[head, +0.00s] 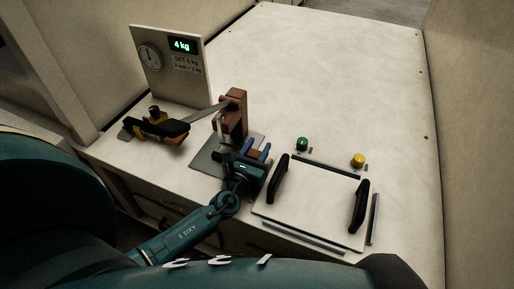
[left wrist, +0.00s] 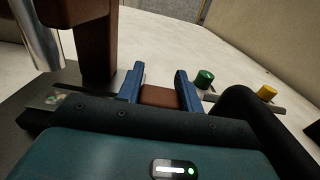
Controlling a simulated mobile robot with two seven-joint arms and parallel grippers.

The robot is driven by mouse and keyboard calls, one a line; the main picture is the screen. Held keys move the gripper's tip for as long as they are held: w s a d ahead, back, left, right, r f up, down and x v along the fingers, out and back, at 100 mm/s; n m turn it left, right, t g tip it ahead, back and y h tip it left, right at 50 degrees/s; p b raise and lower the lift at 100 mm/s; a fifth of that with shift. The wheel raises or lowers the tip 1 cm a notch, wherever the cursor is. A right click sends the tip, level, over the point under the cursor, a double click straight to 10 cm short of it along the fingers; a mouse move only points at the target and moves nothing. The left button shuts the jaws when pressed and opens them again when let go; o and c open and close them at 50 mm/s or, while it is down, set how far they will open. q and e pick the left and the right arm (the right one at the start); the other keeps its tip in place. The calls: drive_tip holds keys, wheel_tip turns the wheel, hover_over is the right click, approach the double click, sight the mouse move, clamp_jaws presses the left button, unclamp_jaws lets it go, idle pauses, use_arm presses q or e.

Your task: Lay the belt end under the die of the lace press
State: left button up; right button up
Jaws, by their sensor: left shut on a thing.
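The lace press has a brown upright (head: 235,117) on a dark metal base plate (head: 207,160). A silver vertical part, possibly the die, shows beside the upright in the left wrist view (left wrist: 42,38). My left gripper (head: 257,152) has blue fingers and is just right of the upright, low by the base plate. It is shut on a brown piece, apparently the belt end (left wrist: 159,96), seen between its fingertips. Whether the belt end lies under the die is hidden. My right gripper is not in view.
A panel (head: 168,62) with a dial and a "4 kg" readout stands behind the press. To the right lie a white board (head: 315,205) with two black handles, grey bars, a green knob (head: 302,144) and a yellow knob (head: 358,160). The far bench is clear.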

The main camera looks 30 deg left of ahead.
use_arm(q)
drive_tip(key=shift+a, duration=0.1)
drive_tip(key=shift+a+b, duration=0.4)
drive_tip(key=shift+a, duration=1)
drive_tip(key=shift+f, duration=0.15)
idle(0.5)
drive_tip(key=o, duration=1.2)
drive_tip(key=shift+s, duration=0.2)
drive_tip(key=shift+s+d, duration=0.1)
drive_tip(key=shift+s, duration=1.3)
